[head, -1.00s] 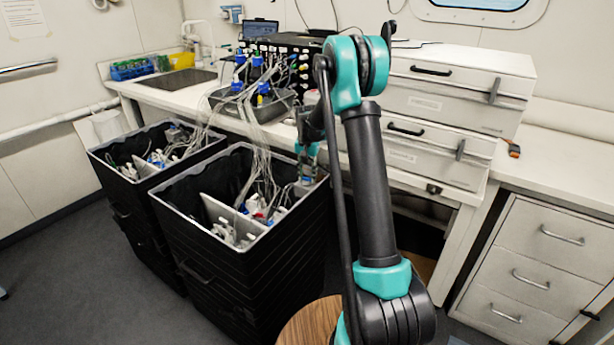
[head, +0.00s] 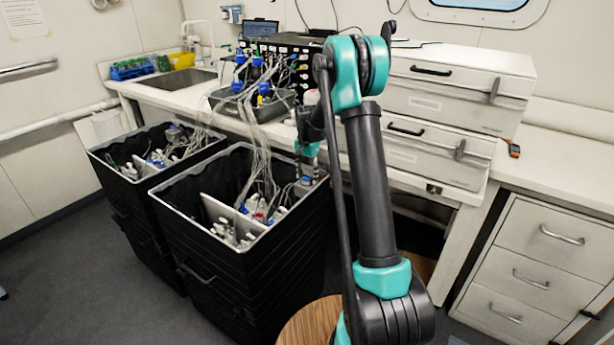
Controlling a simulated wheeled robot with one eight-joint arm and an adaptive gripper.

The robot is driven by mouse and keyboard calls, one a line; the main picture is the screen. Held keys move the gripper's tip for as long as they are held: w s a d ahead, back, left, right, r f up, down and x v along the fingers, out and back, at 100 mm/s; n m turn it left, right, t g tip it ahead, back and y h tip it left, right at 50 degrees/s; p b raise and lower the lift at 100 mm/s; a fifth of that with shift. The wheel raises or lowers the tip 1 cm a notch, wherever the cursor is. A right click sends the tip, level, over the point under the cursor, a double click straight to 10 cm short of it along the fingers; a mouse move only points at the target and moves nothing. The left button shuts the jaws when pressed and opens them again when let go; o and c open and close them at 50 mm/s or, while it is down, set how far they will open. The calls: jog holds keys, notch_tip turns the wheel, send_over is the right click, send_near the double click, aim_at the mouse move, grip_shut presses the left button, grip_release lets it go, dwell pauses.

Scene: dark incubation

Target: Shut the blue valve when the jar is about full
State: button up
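My gripper (head: 307,174) points down at the right inner edge of the front black bin (head: 180,214), partly hidden behind my arm. Its fingers are too small and covered to tell open from shut. A small blue piece (head: 306,181) shows at its tip, above a pale vessel; I cannot tell whether this is the blue valve or whether they touch. Several blue-topped bottles stand in a grey tray (head: 283,108) on the counter, with clear tubes running down into the bins. I cannot make out which vessel is the jar, or its fill level.
A second black bin (head: 107,161) stands behind at left. The white counter holds a sink (head: 176,82), a black rack with many ports (head: 304,68) and white drawer boxes (head: 450,105). A round wooden stool top (head: 303,325) is near my base.

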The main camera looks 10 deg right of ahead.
aim_at(307, 178)
notch_tip(307, 178, up, 12)
dwell(0.6)
jog(key=s+d+f+n+t, duration=0.1)
jog(key=s+f+n, duration=0.2)
jog(key=s, duration=1)
jog(key=s+d+f+n+t, duration=0.1)
jog(key=s+f+n, duration=0.1)
jog(key=s, duration=1.1)
jog(key=s+d+f+n+t, duration=0.2)
jog(key=s+f+n, duration=0.1)
jog(key=s, duration=1)
jog(key=shift+f+n, duration=0.3)
jog(key=shift+f, duration=0.3)
jog(key=shift+w, duration=0.1)
